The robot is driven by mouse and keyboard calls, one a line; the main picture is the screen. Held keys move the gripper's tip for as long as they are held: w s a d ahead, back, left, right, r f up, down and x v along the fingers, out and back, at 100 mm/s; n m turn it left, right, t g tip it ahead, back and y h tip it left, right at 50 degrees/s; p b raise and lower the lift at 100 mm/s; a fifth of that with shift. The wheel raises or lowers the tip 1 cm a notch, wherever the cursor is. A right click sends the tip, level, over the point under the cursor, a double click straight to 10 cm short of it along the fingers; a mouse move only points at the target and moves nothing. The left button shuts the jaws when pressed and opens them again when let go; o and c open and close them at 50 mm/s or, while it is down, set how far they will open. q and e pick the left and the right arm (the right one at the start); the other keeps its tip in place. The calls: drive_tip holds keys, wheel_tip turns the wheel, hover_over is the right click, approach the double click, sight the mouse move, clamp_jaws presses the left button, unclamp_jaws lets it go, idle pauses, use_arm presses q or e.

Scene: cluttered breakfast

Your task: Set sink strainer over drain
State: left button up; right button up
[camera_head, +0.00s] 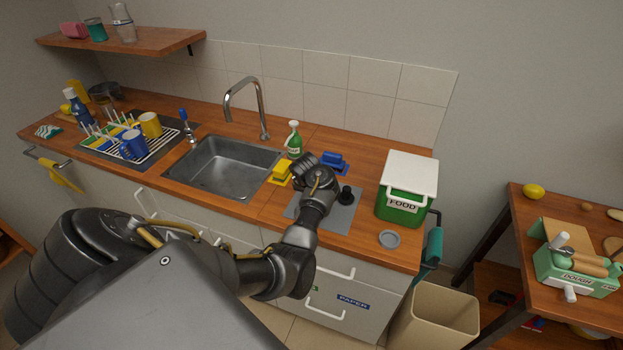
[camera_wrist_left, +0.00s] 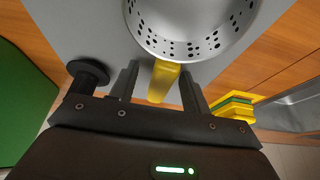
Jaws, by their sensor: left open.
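The strainer (camera_wrist_left: 192,30) is a metal bowl with rows of holes and a yellow handle (camera_wrist_left: 161,82). It shows in the left wrist view above the grey mat (camera_wrist_left: 75,25). My left gripper (camera_wrist_left: 158,77) is open, with the yellow handle between its two fingers and a gap on each side. In the head view my left gripper (camera_head: 318,172) is over the mat (camera_head: 342,217), and the hand hides the strainer. The metal sink (camera_head: 225,170) is to the left of it. The drain is not clearly visible. My right gripper is out of view.
A black knobbed item (camera_head: 346,195) stands on the mat close to the hand. A green food bin (camera_head: 405,208) stands right. The tap (camera_head: 246,88) arches over the sink.

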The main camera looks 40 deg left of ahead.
use_arm(q)
drive_tip(key=shift+a, duration=0.1)
clamp_jaws()
idle(0.3)
wheel_tip(320, 180, up, 9)
drive_tip(key=p, duration=0.9)
drive_tip(key=shift+p, duration=0.35)
drive_tip(key=shift+a+r+b, duration=0.1)
drive_tip(key=shift+r+b, duration=0.35)
drive_tip(key=shift+b, duration=0.3)
wheel_tip(320, 180, up, 8)
